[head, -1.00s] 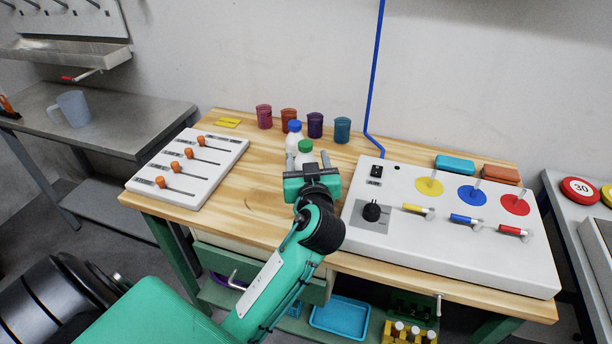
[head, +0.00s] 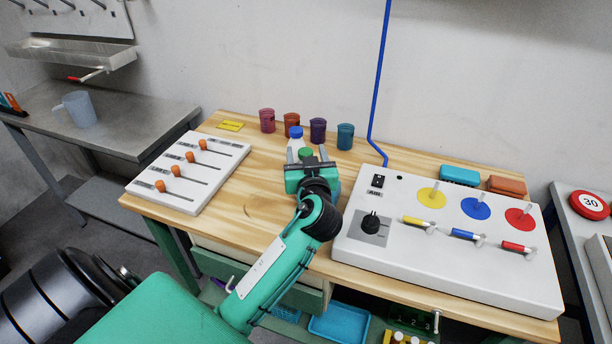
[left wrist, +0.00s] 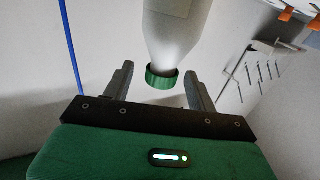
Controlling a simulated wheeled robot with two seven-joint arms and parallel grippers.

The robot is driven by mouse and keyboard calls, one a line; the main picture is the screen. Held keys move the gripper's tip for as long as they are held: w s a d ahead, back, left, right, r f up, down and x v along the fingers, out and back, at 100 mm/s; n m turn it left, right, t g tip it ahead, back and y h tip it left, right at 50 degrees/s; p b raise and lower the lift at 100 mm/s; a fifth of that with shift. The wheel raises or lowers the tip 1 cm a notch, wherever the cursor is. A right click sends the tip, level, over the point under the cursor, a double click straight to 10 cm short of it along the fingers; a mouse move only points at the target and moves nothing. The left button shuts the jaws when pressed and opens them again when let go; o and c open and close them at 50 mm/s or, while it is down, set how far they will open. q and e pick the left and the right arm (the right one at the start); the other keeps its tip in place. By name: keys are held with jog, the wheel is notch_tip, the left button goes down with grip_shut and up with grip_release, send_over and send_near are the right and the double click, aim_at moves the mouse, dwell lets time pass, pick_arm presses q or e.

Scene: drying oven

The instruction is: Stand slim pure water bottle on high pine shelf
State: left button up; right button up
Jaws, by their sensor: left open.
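A white bottle with a green cap (head: 305,153) stands on the pale wooden bench top (head: 245,196), mostly hidden by my left gripper (head: 311,167). A second white bottle with a blue cap (head: 296,132) stands just behind it. The left wrist view shows the green-capped bottle (left wrist: 177,35) inverted in the picture, with its cap between the spread fingers of the left gripper (left wrist: 160,75). Gaps show on both sides of the cap. The bottle labels are not readable. I cannot identify a separate high pine shelf. My right gripper is not in view.
Several coloured cups (head: 318,130) stand along the back of the bench. A white slider board (head: 188,170) lies left and a large control panel (head: 450,240) right. A blue cable (head: 378,90) runs up the wall. Bare wood lies left of the gripper.

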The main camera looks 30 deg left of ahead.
aim_at(305, 148)
pick_arm(q)
jog(key=shift+x, duration=1.55)
jog(key=shift+c, duration=0.2)
grip_shut()
jog(key=shift+r, duration=0.15)
